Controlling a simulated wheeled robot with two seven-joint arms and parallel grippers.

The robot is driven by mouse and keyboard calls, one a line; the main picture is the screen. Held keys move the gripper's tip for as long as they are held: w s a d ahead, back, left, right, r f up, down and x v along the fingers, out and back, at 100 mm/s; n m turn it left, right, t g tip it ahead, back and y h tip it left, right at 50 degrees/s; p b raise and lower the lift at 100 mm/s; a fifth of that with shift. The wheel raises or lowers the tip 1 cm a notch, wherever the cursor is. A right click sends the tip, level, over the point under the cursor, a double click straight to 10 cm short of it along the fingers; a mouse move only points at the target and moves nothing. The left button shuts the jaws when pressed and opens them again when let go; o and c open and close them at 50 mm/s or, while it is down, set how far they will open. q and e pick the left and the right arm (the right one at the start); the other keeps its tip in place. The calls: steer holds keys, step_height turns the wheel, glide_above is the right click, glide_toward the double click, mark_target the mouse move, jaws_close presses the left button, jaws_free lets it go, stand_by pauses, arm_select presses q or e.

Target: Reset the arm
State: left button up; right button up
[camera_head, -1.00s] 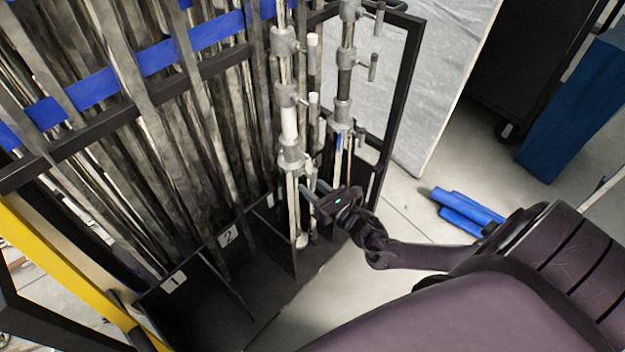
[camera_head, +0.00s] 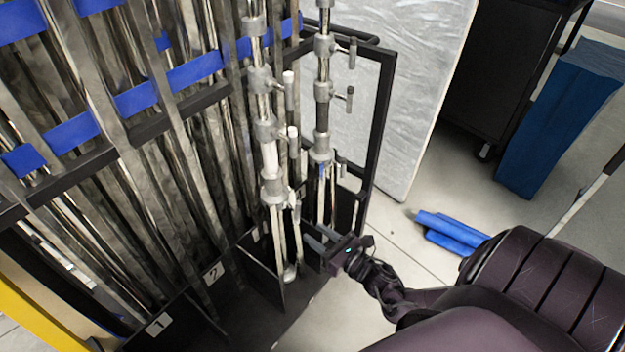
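My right gripper (camera_head: 318,237) reaches in from the lower right, in front of the light stands (camera_head: 270,180) at the right end of the rack. Its two fingers are spread apart and point left. No object shows between the fingers. The fingertips are close to the lower legs of the stands; I cannot tell if they touch. My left gripper is not in view.
A black rack (camera_head: 185,85) full of metal poles fills the left side, with numbered compartments at its base. Blue rolls (camera_head: 450,232) lie on the floor. A blue box (camera_head: 560,120) and a black cart (camera_head: 500,75) stand at the upper right. Bare floor (camera_head: 395,235) shows between.

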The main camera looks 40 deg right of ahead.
stand_by(0.4)
steer(key=s+d+f+m+g+h+p, duration=0.1)
steer(key=s+f+m+g+h, duration=0.4)
steer(key=f+m, duration=0.55)
steer(key=s+d+f+m+g+h+p, duration=0.15)
steer(key=s+f+m+g, duration=0.35)
steer(key=f+m, duration=0.6)
steer(key=s+a+f+m+g+y, duration=0.1)
steer(key=s+a+f+m+g, duration=0.2)
steer(key=s, duration=0.9)
steer(key=s+a+f+m+g+y+p, duration=0.1)
steer(key=s+a+f+m+g+y, duration=0.1)
steer(key=s+a+f+m, duration=0.7)
steer(key=s+a+g, duration=0.1)
steer(key=s, duration=0.2)
steer(key=shift+s+a+g, duration=0.25)
steer(key=shift+a+g, duration=0.05)
steer(key=shift+g, duration=0.1)
steer(key=shift+m, duration=0.25)
